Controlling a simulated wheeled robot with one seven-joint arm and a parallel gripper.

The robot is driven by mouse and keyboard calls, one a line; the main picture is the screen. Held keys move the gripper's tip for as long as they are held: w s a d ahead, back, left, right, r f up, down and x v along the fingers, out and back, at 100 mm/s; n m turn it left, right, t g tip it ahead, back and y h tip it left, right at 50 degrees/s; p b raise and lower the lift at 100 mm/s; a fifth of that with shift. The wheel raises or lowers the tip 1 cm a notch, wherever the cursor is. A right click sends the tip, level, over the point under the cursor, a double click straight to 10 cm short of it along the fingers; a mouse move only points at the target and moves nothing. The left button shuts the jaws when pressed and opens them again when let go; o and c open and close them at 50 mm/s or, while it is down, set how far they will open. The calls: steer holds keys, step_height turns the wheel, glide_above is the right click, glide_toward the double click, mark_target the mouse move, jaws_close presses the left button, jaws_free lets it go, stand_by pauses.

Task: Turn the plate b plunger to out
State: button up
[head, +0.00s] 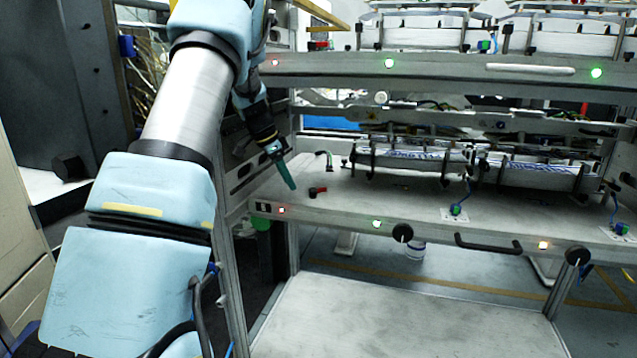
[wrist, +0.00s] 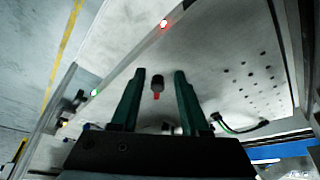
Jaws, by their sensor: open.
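A small red and black plunger-like piece (head: 318,191) stands on the left part of the middle shelf. I cannot read a label that marks it as plate b. It also shows in the wrist view (wrist: 157,84), black at its upper end and red below, seen between the two fingers and beyond them. My gripper (head: 289,183) hangs above the shelf just left of the piece, fingers pointing down. In the wrist view my gripper (wrist: 160,75) is open, with its dark green fingers apart and nothing between them that I can see touching.
The middle shelf (head: 380,203) is bare around the piece. Label rolls and rails (head: 420,160) stand at the back right. The front edge carries black knobs (head: 402,232) and a handle (head: 488,243). The upper shelf edge (head: 450,67) overhangs.

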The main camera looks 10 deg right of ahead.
steer(key=p, duration=0.2)
glide_above(319, 189)
steer(key=a, duration=0.1)
steer(key=shift+w, duration=0.1)
steer(key=shift+x, duration=1.05)
steer(key=shift+f, duration=0.45)
jaws_close()
